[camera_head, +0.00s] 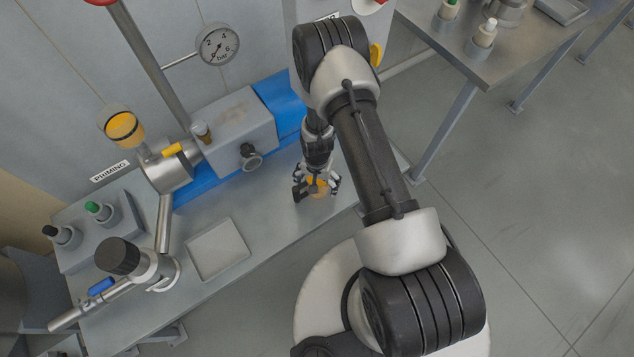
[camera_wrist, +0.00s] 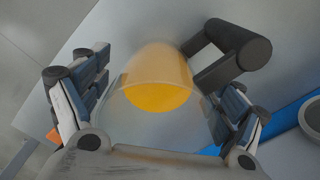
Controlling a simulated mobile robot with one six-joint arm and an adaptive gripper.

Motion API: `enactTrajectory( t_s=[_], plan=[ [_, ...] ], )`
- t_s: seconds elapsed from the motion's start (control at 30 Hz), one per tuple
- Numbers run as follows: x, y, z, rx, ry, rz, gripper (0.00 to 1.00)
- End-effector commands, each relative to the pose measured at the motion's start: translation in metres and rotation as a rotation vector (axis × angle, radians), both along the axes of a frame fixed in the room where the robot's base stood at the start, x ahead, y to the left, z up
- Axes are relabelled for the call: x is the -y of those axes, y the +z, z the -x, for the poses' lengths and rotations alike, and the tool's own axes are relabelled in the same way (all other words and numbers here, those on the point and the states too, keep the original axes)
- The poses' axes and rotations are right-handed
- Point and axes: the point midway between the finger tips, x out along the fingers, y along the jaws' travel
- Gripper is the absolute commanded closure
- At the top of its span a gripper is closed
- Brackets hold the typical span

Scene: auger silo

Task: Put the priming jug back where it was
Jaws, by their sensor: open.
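The priming jug (camera_wrist: 158,85) is a clear vessel with orange-yellow liquid in it and a dark handle (camera_wrist: 232,55) on its right side in the wrist view. In the head view the jug (camera_head: 318,187) stands on the grey bench top (camera_head: 285,205), partly hidden by my gripper. My gripper (camera_head: 318,178) points down at the jug. In the wrist view my gripper (camera_wrist: 160,115) is open, with one finger on each side of the jug. I cannot tell whether the fingers touch it.
A funnel cup with yellow liquid (camera_head: 124,128) stands above the PRIMING label (camera_head: 110,171). A shallow grey tray (camera_head: 218,250) lies left of the jug. A grey pump box with a knob (camera_head: 236,130) stands behind. A steel table (camera_head: 490,60) is at the right.

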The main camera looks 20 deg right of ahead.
Motion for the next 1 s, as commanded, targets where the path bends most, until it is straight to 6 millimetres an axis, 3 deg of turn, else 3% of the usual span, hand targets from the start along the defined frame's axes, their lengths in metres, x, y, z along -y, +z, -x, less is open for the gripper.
enactTrajectory(
  t_s=[0.17,0.6,0.87,0.97,1.0],
  plan=[
    [0.000,0.012,-0.001,0.001,0.000,0.000,0.12],
    [0.000,0.102,-0.001,0.002,0.000,0.000,0.12],
    [0.000,0.129,-0.003,0.005,0.004,0.000,0.12],
    [0.000,0.156,-0.012,0.025,0.024,0.000,0.12],
    [0.000,0.173,-0.016,0.038,0.039,0.000,0.12]
  ],
)
